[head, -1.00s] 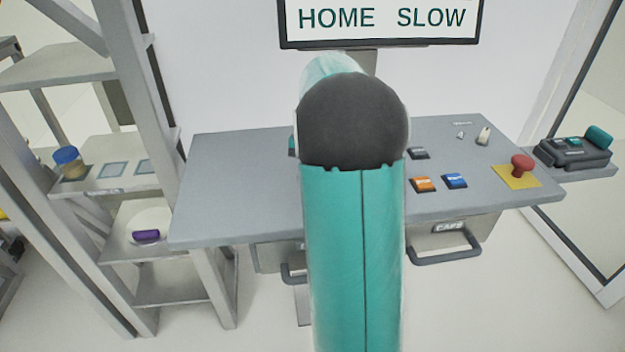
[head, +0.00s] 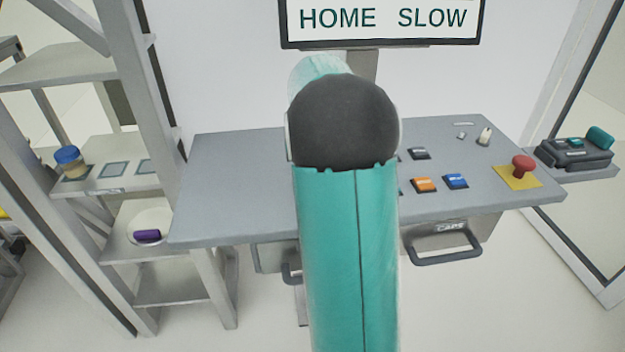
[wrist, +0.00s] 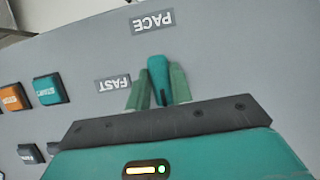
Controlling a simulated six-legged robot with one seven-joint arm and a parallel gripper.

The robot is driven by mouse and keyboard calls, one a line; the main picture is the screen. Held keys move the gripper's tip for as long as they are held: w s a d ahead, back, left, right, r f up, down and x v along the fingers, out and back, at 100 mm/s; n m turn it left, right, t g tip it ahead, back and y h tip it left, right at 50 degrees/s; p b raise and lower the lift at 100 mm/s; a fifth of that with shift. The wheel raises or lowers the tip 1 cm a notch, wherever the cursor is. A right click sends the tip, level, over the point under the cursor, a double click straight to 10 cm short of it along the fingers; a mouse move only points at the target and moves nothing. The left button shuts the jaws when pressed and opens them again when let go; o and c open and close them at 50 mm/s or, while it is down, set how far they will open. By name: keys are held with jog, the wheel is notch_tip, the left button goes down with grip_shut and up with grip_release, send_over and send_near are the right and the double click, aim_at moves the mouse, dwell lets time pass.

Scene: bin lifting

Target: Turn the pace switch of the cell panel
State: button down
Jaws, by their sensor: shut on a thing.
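The pace switch (wrist: 157,67) is a dark teal lever on the grey panel, below the PACE label (wrist: 153,22) in the wrist view. The FAST label (wrist: 113,84) lies to its left; both labels appear upside down. My gripper (wrist: 158,80) has its two pale green fingers on either side of the lever and is shut on it. The lever points roughly up in the wrist view. In the head view my arm hides the gripper and the switch. The display (head: 380,20) above the panel reads HOME SLOW.
The cell panel (head: 240,180) carries orange (head: 424,185) and blue (head: 455,181) buttons, a red mushroom button (head: 522,165) and a small pale switch (head: 485,136). In the wrist view a teal START button (wrist: 48,89) sits left of my gripper. A shelf rack (head: 205,270) stands at the left.

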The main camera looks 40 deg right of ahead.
jog(key=shift+r, duration=0.1)
jog(key=c, duration=1.2)
grip_release()
jog(key=shift+c, duration=0.2)
jog(key=shift+w+r, duration=0.1)
jog(key=shift+r, duration=0.05)
jog(key=w+d, duration=0.2)
jog(key=w, duration=0.1)
jog(key=w+d, duration=0.2)
jog(key=w, duration=0.2)
jog(key=w+d, duration=0.3)
jog(key=shift+w+r, duration=0.15)
jog(key=shift+r, duration=0.2)
